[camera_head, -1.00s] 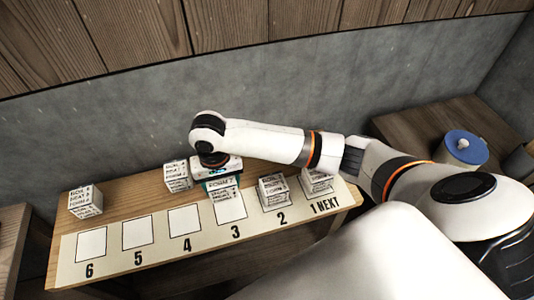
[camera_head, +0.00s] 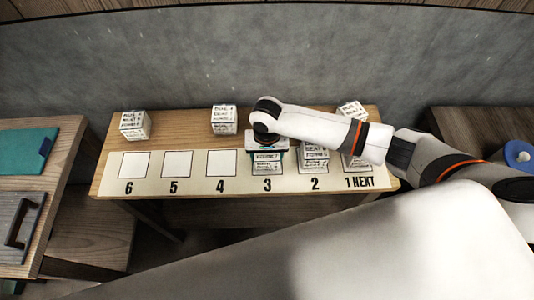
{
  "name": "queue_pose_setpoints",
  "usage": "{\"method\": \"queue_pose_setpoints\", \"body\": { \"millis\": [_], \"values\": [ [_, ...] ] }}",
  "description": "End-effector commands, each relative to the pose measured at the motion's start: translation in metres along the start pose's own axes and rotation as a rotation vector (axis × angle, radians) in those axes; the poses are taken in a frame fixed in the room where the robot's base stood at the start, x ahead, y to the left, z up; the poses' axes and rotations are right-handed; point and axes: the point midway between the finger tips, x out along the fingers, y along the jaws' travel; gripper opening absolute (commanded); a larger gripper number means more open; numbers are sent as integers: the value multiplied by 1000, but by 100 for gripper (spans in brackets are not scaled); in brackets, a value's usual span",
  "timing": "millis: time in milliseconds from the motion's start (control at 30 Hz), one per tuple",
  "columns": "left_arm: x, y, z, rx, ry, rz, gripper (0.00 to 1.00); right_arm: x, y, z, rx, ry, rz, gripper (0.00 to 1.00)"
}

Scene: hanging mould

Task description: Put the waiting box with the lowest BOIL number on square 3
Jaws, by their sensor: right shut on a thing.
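My right gripper (camera_head: 267,148) is shut on a white box with printed lines (camera_head: 267,164) at square 3. The box covers most of the square; I cannot tell whether it touches the board. My gripper hides its top. Other printed boxes stand on square 2 (camera_head: 314,160) and on square 1 (camera_head: 354,162), partly behind my arm. Behind the row stand a box at the far left (camera_head: 134,126), one near the middle (camera_head: 224,120) and one at the right (camera_head: 351,111), partly hidden by my arm. The BOIL numbers are too small to read surely. My left gripper is not in view.
The numbered strip (camera_head: 198,184) lies along the front of the wooden table (camera_head: 180,118). Squares 4 (camera_head: 222,163), 5 (camera_head: 177,164) and 6 (camera_head: 134,164) are bare. A grey wall stands behind. A side table (camera_head: 60,180) is at the left.

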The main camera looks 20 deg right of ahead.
Motion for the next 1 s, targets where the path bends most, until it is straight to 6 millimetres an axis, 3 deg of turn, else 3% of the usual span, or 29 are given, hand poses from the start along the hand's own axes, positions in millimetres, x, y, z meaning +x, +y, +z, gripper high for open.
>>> {"method": "queue_pose_setpoints", "body": {
  "millis": [167,200,333,700,867,1000],
  "values": [
    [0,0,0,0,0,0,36,2,0,0,0,0,0,36],
    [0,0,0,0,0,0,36,3,0,0,0,1,0,65],
    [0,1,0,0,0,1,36,3,0,0,0,0,0,85],
    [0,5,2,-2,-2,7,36,-4,0,1,1,-1,1,85],
    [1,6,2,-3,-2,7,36,-29,0,1,-1,-3,3,85],
    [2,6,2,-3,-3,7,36,-60,0,1,0,-4,3,85]
  ]
}}
